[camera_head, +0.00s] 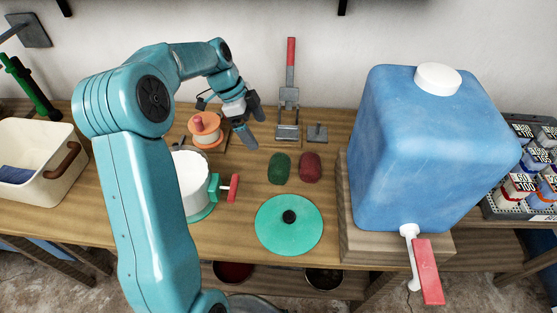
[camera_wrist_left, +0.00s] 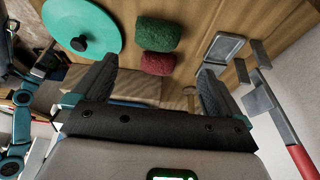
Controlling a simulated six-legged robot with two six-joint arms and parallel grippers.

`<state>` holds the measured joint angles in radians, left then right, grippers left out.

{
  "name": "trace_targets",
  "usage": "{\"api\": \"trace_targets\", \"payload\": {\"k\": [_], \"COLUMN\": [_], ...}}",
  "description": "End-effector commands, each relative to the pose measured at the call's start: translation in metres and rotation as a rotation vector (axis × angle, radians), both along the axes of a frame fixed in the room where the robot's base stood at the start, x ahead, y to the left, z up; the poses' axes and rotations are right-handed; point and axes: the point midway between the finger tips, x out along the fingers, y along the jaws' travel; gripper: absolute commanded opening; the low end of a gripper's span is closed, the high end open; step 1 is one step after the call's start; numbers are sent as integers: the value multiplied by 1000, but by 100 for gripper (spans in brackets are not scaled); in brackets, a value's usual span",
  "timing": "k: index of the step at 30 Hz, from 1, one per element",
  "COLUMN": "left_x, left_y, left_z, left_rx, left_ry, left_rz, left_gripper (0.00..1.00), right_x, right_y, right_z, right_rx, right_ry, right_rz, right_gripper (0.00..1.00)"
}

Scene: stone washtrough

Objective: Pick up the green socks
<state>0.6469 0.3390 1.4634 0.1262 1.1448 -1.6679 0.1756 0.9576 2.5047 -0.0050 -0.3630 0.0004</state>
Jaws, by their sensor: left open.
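The green socks (camera_head: 279,168) are a small rounded bundle lying on the wooden table. They also show in the left wrist view (camera_wrist_left: 158,35), above the red bundle. My left gripper (camera_head: 251,121) is open and empty, above the table and up-left of the socks in the head view. In the left wrist view its open fingers (camera_wrist_left: 157,70) stand apart, with the green socks beyond them and not between the tips. Part of my right arm shows at the left edge of the left wrist view; its jaws are too unclear to read.
A red bundle (camera_head: 310,167) lies close beside the green socks. A teal lid (camera_head: 289,224) is in front of them. A metal latch with red handle (camera_head: 290,90) is behind. A white pot (camera_head: 192,185) stands left, a blue water tank (camera_head: 430,150) right.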

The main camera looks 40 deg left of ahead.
Motion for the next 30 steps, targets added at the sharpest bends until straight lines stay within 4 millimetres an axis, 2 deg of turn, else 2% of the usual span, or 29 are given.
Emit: {"api": "trace_targets", "payload": {"k": [2,5,15,23,30], "left_x": [-1,0,13,19,28], "left_y": [-2,-9,-36,-43,-57], "left_z": [-2,-15,-85,-106,-139], "left_rx": [0,-2,-3,-1,-2], "left_ry": [-1,1,2,1,2], "left_rz": [-2,-3,-2,-3,-1], "left_gripper": [100,100,100,100,100], "right_x": [0,0,0,0,0], "right_y": [0,0,0,0,0], "right_z": [0,1,8,12,24], "right_rx": [0,0,0,0,0], "right_ry": [0,0,0,0,0], "right_rz": [-1,-1,-1,-1,-1], "right_gripper": [43,43,43,43,43]}}
